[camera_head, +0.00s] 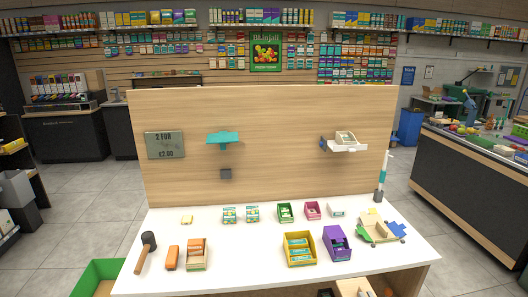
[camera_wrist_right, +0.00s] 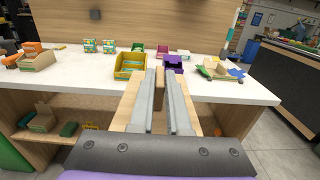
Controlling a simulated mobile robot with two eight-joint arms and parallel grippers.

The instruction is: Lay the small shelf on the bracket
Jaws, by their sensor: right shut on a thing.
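A light wooden piece, which looks like the small shelf (camera_wrist_right: 124,113), is held in my right gripper (camera_wrist_right: 161,78). Its grey fingers are shut on a narrow wooden rib, with wood showing on both sides. In the head view the wooden piece (camera_head: 347,285) shows at the bottom edge, low in front of the counter. On the upright wooden panel are a teal T-shaped bracket (camera_head: 222,138) at centre left, bare on top, and a small dark grey block (camera_head: 225,174) below it. The held piece is well apart from both. My left gripper is not in view.
A white shelf (camera_head: 358,149) with a small box on it is on the panel's right. The white counter (camera_head: 225,281) carries several small boxes, a yellow bin (camera_head: 299,263), a purple bin (camera_head: 337,258), a mallet (camera_head: 148,240) and a wooden toy (camera_head: 379,233). The counter's front edge lies ahead.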

